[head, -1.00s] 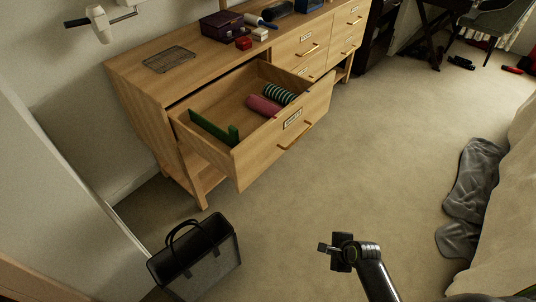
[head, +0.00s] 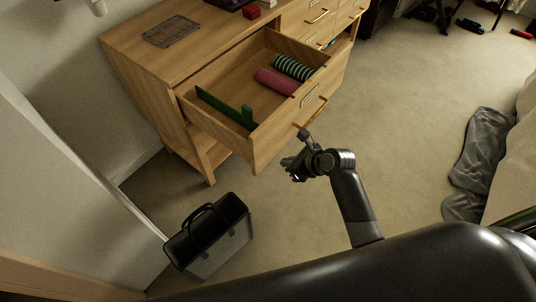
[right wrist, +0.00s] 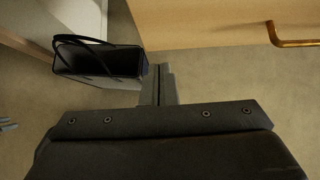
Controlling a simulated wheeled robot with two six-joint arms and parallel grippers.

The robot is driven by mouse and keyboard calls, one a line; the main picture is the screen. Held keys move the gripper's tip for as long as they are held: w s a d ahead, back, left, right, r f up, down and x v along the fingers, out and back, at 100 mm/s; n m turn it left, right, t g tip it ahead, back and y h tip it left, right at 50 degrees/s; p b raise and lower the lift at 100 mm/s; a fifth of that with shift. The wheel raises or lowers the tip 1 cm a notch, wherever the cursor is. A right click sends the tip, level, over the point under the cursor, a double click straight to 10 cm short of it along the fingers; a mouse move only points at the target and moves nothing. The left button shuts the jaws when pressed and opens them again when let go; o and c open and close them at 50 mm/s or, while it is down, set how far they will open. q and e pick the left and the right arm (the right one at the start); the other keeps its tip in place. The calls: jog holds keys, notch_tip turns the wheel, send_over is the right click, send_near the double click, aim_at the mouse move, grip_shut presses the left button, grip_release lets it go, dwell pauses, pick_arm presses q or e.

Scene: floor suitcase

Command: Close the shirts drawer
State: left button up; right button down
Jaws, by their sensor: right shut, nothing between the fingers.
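The shirts drawer (head: 262,146) is pulled well out of the wooden dresser (head: 150,88). Its front carries a small label and a brass bar handle (head: 312,111). Inside lie a rolled red shirt (head: 277,82), a striped green roll (head: 294,68) and a green L-shaped divider (head: 225,108). My right gripper (head: 290,163) is shut and empty, in front of the drawer front and below the handle, apparently not touching it. In the right wrist view its closed fingers (right wrist: 158,86) point toward the drawer front (right wrist: 210,22), with the handle (right wrist: 292,42) to the right. My left gripper is not in view.
A black and grey bag (head: 208,234) stands on the floor left of my right gripper; it also shows in the right wrist view (right wrist: 100,62). A wire rack (head: 170,31) lies on the dresser top. Grey cloth (head: 478,150) lies at the right. The carpet between is clear.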

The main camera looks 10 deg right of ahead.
aim_at(261, 155)
jog(key=w+a+f, duration=0.1)
jog(key=w, duration=0.1)
jog(key=w+a+f, duration=0.1)
jog(key=a, duration=0.1)
jog(key=w+a+f, duration=0.1)
jog(key=w, duration=0.1)
jog(key=shift+w+a+f, duration=0.2)
jog(key=shift+w+f, duration=0.05)
jog(key=shift+w, duration=0.05)
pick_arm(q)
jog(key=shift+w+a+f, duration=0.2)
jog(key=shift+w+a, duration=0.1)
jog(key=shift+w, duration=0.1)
pick_arm(e)
jog(key=shift+w, duration=0.15)
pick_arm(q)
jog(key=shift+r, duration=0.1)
pick_arm(e)
jog(key=shift+w+a, duration=0.1)
jog(key=shift+a, duration=0.05)
